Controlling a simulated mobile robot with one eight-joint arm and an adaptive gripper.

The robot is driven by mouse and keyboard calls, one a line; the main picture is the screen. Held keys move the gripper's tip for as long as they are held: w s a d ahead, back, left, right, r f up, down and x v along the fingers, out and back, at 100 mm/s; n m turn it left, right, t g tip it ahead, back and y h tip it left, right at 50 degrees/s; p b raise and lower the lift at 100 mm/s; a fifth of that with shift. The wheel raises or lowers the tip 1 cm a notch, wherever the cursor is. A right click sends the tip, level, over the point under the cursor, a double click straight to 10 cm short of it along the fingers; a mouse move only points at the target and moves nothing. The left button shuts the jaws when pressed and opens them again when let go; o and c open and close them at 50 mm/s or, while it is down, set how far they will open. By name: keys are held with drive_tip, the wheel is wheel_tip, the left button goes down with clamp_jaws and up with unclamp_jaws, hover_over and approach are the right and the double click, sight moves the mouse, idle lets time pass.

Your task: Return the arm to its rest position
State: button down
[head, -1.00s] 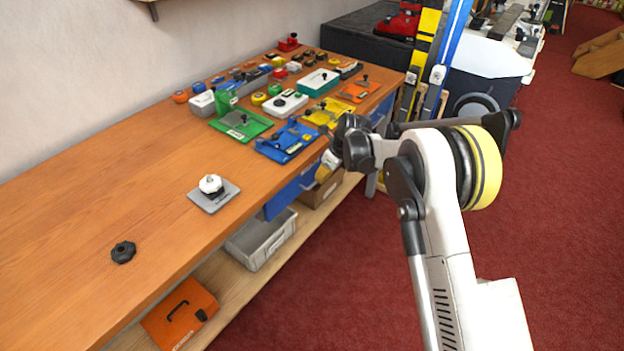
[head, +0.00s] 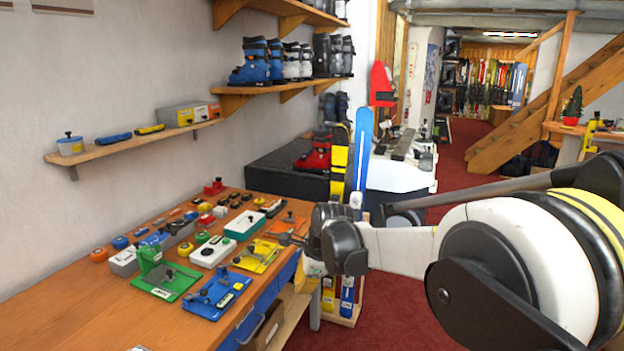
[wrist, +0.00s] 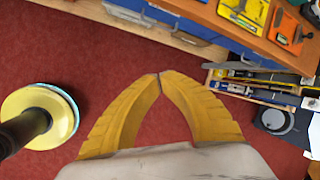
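My gripper (wrist: 159,76) shows in the wrist view with its two yellow fingers meeting at the tips and nothing between them. It points down over the red carpet (wrist: 75,50), just off the front edge of the workbench. In the head view my arm reaches in from the right, and its black wrist joint stands in front of the bench's far front corner.
The wooden workbench (head: 78,290) holds a green plate (head: 165,282), a blue plate (head: 217,294), a yellow plate (head: 256,256) and several small parts. Skis (head: 357,150) stand behind the wrist. Wall shelves (head: 140,143) hang at left. Red carpet lies open at right.

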drive_tip(key=s+d+r+n+t+h, duration=0.1)
drive_tip(key=s+d+r+n, duration=0.35)
drive_tip(key=s+d, duration=0.3)
drive_tip(key=s+d+r+n+t, duration=0.1)
drive_tip(key=s+d+r+n, duration=0.3)
drive_tip(key=s+d+r, duration=0.3)
drive_tip(key=s+d+f+n+t+h, duration=0.1)
drive_tip(key=s+d+n, duration=0.3)
drive_tip(key=s, duration=0.4)
drive_tip(key=s+d+f+n+t+h, duration=0.1)
drive_tip(key=s+d+f+n, duration=0.2)
drive_tip(key=s, duration=0.5)
drive_tip(key=shift+s+d+f+n, duration=0.3)
drive_tip(key=shift+d+n, duration=0.05)
drive_tip(key=shift+n, duration=0.3)
